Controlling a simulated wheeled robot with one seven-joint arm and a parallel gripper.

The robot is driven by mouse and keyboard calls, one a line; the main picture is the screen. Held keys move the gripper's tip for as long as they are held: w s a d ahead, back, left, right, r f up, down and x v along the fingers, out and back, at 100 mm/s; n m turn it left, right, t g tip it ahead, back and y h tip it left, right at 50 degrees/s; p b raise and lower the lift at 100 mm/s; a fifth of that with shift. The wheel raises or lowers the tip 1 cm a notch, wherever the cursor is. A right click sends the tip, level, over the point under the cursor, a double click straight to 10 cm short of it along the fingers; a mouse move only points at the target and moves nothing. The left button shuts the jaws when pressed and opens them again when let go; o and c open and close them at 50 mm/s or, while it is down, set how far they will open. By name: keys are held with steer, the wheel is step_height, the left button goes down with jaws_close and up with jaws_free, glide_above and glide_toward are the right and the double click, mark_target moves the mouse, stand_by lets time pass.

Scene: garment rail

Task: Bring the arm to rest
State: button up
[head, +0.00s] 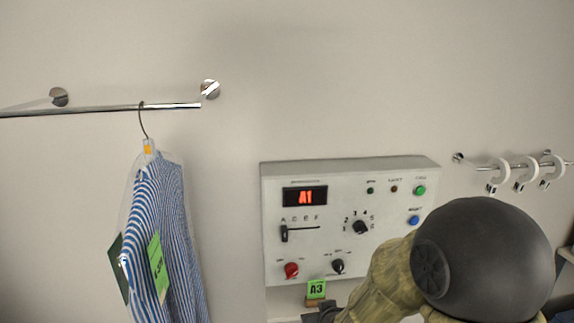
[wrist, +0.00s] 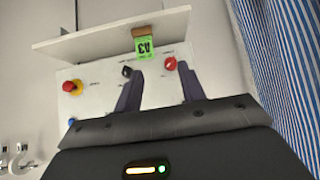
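My gripper (wrist: 160,72) shows in the wrist view with its two dark fingers apart and nothing between them. It faces the white control panel (wrist: 105,75), which appears upside down there, with a black knob and a red knob near the fingertips. I cannot tell whether the fingers touch the panel. In the head view my arm crosses the lower right, and its black rounded joint hides the panel's lower right corner. The gripper's fingers are not clearly visible in that view. The panel (head: 390,173) has a display reading A1.
A striped shirt in clear cover (head: 170,220) hangs from a rail (head: 80,109) at left; its stripes (wrist: 285,70) fill the wrist view's right side. A green A3 tag (head: 316,289) sits below the panel on a ledge (wrist: 90,40). White rings (head: 502,172) hang on a short rail at right.

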steer(key=s+d+m+g+h, duration=0.1)
steer(key=s+d+g, duration=0.5)
steer(key=s, duration=0.8)
steer(key=shift+d+m+h, duration=0.3)
steer(key=shift+d+m, duration=0.3)
steer(key=shift+d, duration=0.15)
steer(key=shift+w, duration=0.1)
steer(key=shift+c, duration=0.4)
stand_by(2.4)
